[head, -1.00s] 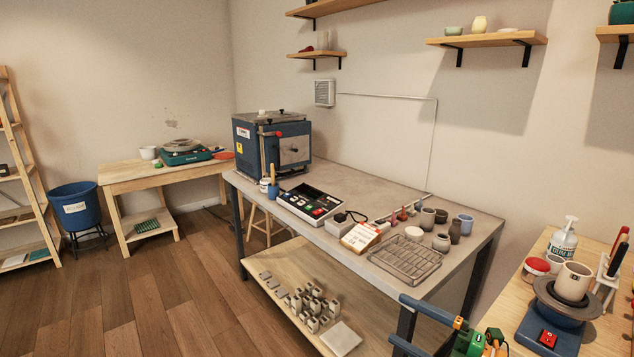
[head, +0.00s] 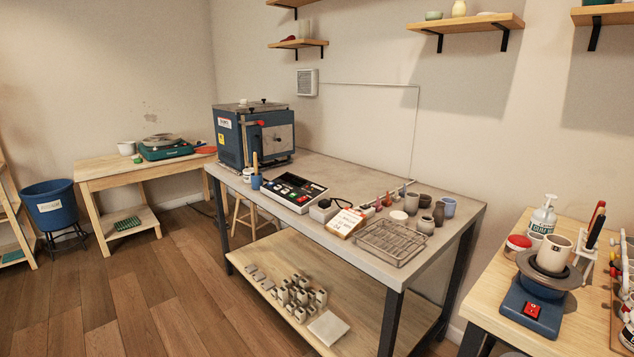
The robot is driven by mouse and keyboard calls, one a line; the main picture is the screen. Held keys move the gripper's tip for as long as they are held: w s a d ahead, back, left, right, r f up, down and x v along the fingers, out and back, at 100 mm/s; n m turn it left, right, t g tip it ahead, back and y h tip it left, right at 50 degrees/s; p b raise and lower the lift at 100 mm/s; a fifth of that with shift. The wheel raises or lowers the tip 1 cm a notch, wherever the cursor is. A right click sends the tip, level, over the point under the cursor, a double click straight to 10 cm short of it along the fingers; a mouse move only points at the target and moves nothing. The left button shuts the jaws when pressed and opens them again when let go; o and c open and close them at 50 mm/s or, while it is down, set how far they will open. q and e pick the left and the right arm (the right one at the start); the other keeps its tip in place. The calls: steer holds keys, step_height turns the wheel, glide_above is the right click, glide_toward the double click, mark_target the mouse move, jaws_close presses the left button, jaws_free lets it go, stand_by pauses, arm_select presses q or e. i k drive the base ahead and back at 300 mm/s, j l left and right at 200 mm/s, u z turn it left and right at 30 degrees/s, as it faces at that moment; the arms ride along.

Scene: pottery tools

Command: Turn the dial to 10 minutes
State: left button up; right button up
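No dial with readable minute marks can be made out at this distance. A small grey box (head: 323,211) with a dark cable or part on top stands on the long grey worktable (head: 350,178); I cannot tell whether it carries a dial. Beside it is a cream box with a printed label (head: 345,222). A blue kiln (head: 253,135) with a square front panel stands at the table's far left end; no dial on it is clear. Neither of my grippers shows in the head view.
A black tool case (head: 295,190), a wire rack (head: 390,242) and several cups (head: 425,225) crowd the worktable. A small pottery wheel (head: 535,300) stands on the right wooden table. A blue bin (head: 50,205) is at left. The wooden floor (head: 150,300) in front is open.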

mark_target(519, 243)
steer(key=i+j+z, duration=0.25)
steer(key=i+z, duration=0.25)
steer(key=i+j+z, duration=1)
steer(key=j, duration=0.15)
steer(key=i+j+z, duration=0.2)
steer(key=j+z, duration=0.3)
steer(key=j, duration=0.25)
